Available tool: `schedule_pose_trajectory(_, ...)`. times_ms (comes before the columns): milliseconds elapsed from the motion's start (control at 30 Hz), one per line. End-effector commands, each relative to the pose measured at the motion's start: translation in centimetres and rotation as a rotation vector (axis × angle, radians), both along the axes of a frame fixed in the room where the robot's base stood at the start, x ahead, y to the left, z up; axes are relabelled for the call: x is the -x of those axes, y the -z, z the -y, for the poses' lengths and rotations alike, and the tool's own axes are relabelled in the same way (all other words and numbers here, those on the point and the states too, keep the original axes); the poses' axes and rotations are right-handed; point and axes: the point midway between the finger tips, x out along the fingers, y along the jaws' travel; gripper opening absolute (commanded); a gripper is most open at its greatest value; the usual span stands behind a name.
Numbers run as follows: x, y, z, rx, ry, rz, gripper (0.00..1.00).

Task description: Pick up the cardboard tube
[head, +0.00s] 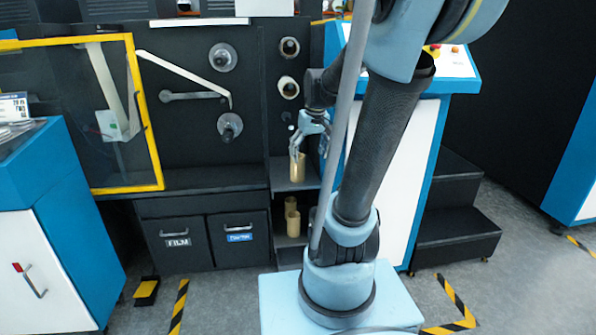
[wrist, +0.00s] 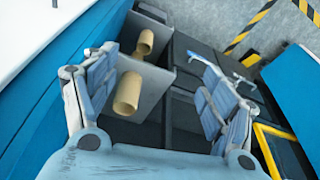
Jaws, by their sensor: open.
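A tan cardboard tube (head: 297,168) stands upright on the upper shelf of the dark cabinet in the head view. It also shows in the wrist view (wrist: 127,94), between my fingers and closer to the left one, with its hollow end visible. My gripper (head: 309,150) is just above the tube in the head view. In the wrist view my gripper (wrist: 150,54) is open, with its two fingers wide apart and nothing clamped between them. I cannot tell whether a finger touches the tube.
More tan tubes (head: 292,222) stand on the lower shelf; one shows in the wrist view (wrist: 145,42). The shelf opening is narrow, with a blue-white cabinet (head: 402,165) to its right and dark bins (head: 178,243) to its left. A yellow-framed guard (head: 145,110) stands further left.

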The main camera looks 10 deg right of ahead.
Motion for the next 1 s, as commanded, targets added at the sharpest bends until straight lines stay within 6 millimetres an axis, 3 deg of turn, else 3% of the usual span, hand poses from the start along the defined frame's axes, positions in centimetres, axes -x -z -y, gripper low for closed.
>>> schedule_pose_trajectory(33, -1.8, -0.3, 0.1, -0.001, -0.010, 0.004, 0.77)
schedule_pose_trajectory(233, -7.9, -0.8, 0.5, -0.004, -0.058, 0.019, 0.77)
schedule_pose_trajectory(500, -15.9, -0.1, 1.3, -0.007, -0.117, 0.040, 0.77)
schedule_pose_trajectory(700, -19.4, 0.7, 1.7, -0.007, -0.146, 0.052, 0.77)
schedule_pose_trajectory(1000, -21.0, 2.4, 1.7, -0.007, -0.156, 0.055, 0.77)
